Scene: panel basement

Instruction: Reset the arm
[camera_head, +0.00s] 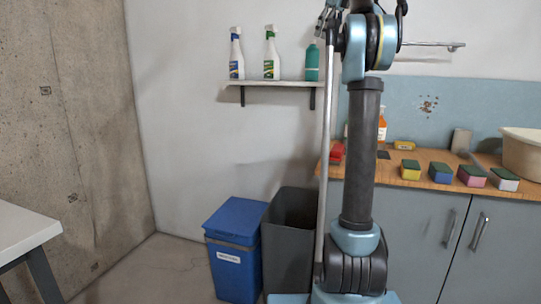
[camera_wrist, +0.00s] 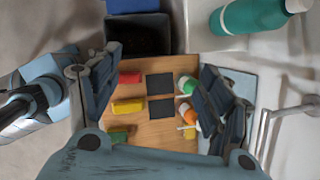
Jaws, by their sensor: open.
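My arm (camera_head: 361,160) stands upright in the head view, in front of the wooden counter. Its upper end leaves the top edge of the picture. In the wrist view my gripper (camera_wrist: 158,75) is open, with its two dark fingers wide apart and nothing between them. It is high above the counter (camera_wrist: 180,70), looking down on it. A red sponge (camera_wrist: 129,77), a yellow sponge (camera_wrist: 128,106) and two dark squares show below, between the fingers. In the head view only part of the gripper shows at the top edge.
A shelf (camera_head: 272,83) with two spray bottles and a teal bottle (camera_head: 312,62) is on the wall. A blue bin (camera_head: 233,250) and an open dark bin (camera_head: 288,245) stand left of my arm. Several sponges and a beige basin (camera_head: 523,155) are on the counter's right.

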